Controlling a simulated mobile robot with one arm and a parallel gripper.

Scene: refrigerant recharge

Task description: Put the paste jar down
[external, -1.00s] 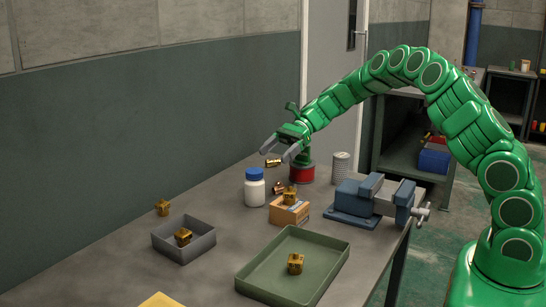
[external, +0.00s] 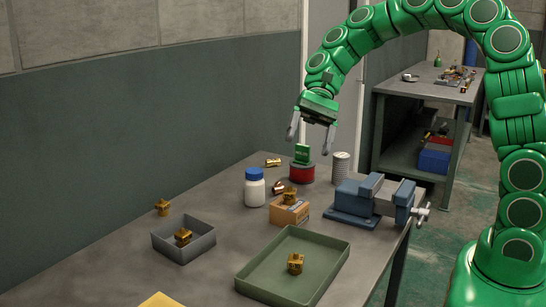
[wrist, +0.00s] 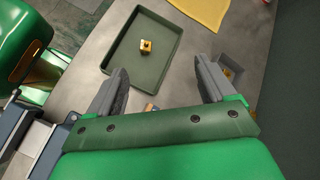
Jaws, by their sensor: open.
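My gripper (external: 311,143) is open and points down above the back of the workbench. In the wrist view its two fingers (wrist: 163,88) are spread with nothing between them. A low red round container (external: 301,174) stands on the bench below it. A green labelled piece (external: 302,153) shows at its top, just under the fingers; whether they touch cannot be told. A white jar with a blue lid (external: 254,188) stands upright on the bench, left of the red container and apart from the gripper. Which of these is the paste jar is not clear from the pictures.
A perforated grey can (external: 340,165) and a blue vise (external: 366,202) stand to the right. An orange box (external: 288,212) with a brass fitting is in front. A green tray (external: 247,281) and grey bin (external: 161,247) hold brass parts. Bare bench lies between them.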

